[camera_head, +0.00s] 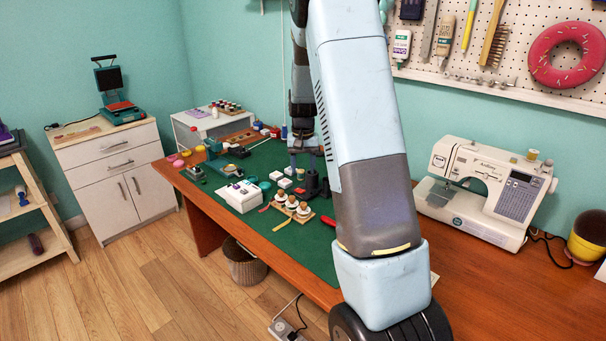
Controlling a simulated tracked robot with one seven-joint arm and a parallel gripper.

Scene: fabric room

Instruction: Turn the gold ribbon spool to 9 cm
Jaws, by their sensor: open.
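Three small white spools with brown tops stand in a row on a wooden stand (291,208) on the green mat. I cannot tell which one carries the gold ribbon. A yellow strip (281,228) lies on the mat just in front of the stand, and a pink strip (263,209) lies to its left. No centimetre marks are readable at this size. My gripper (306,168) is open, pointing down over the mat behind the spools, apart from them. My own arm link hides part of the mat on the right.
A white box (240,196) stands left of the spools. A dark upright object (312,185) is close behind them, near my gripper. A red item (328,221) lies at right. Several small tools crowd the far mat. A sewing machine (485,193) stands right. The front mat is mostly clear.

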